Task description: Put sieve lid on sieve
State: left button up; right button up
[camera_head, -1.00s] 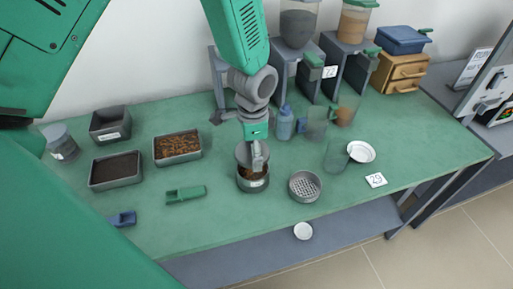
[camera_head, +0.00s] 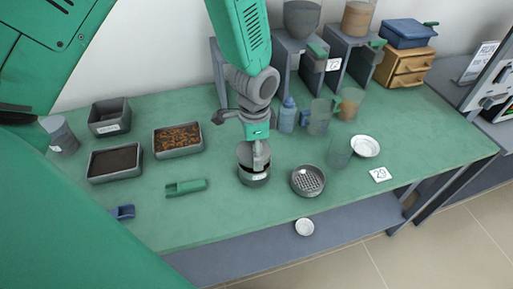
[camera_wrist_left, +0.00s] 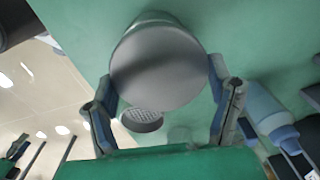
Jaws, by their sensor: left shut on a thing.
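That gripper points down and is shut on the sieve lid (camera_head: 245,154), a grey disc. The lid is over the sieve and hides most of its contents; whether it touches the rim I cannot tell. In the left wrist view the lid (camera_wrist_left: 158,68) sits between the two fingers of my left gripper (camera_wrist_left: 162,90) and hides most of what is beneath. My right gripper is not in view.
A perforated grey sieve (camera_head: 308,181) stands just right. A green scoop (camera_head: 186,187) and a tray of brown material (camera_head: 178,140) lie left. A blue bottle (camera_head: 288,115) and clear beakers (camera_head: 339,152) stand behind and right. The table front is mostly clear.

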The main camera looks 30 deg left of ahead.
pick_arm(q)
jog(key=shift+a, duration=0.15)
jog(key=shift+d, duration=0.25)
jog(key=shift+f, duration=0.45)
jog(key=shift+d+f, duration=0.1)
jog(key=shift+f, duration=0.35)
dwell(0.6)
jog(key=o, duration=1.3)
jog(key=shift+c, duration=0.2)
jog(key=shift+r, duration=0.1)
